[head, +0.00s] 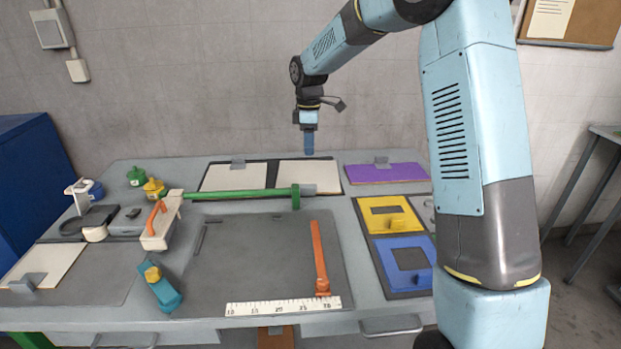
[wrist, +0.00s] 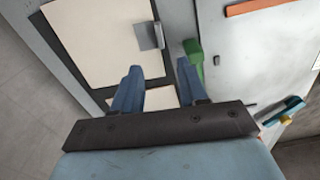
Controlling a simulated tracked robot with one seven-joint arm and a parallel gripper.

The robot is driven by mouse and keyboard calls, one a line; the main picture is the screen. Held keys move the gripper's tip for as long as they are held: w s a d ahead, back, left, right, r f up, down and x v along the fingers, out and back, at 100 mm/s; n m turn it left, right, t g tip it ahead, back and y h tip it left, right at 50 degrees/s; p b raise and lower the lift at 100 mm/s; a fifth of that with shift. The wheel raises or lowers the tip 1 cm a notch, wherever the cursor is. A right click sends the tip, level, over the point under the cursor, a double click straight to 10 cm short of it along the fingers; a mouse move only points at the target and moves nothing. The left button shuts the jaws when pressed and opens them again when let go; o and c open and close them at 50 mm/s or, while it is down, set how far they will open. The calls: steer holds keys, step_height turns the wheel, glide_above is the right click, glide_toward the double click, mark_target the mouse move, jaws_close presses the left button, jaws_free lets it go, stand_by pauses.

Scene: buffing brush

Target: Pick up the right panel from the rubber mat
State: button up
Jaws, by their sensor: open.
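The right panel (head: 308,174) is a cream sheet lying flat on the dark rubber mat (head: 272,173) at the back of the bench. In the wrist view, a large cream panel (wrist: 95,35) with a grey block near its edge appears to be the same one. The left panel (head: 232,178) lies beside it on the mat, with a grey block at its back edge.
A green bar (head: 240,194) with an upright green block runs along the mat's front side. A purple panel (head: 385,173) lies to the right. Yellow (head: 390,228) and blue (head: 385,256) frames lie in front of it. The dark front mat (head: 255,260) has open room in its middle.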

mark_target(308, 183)
steer(key=f, duration=1.4)
steer(key=shift+w+a+f, duration=0.15)
steer(key=shift+w+a, duration=0.05)
steer(key=shift+a, duration=0.05)
jaws_close()
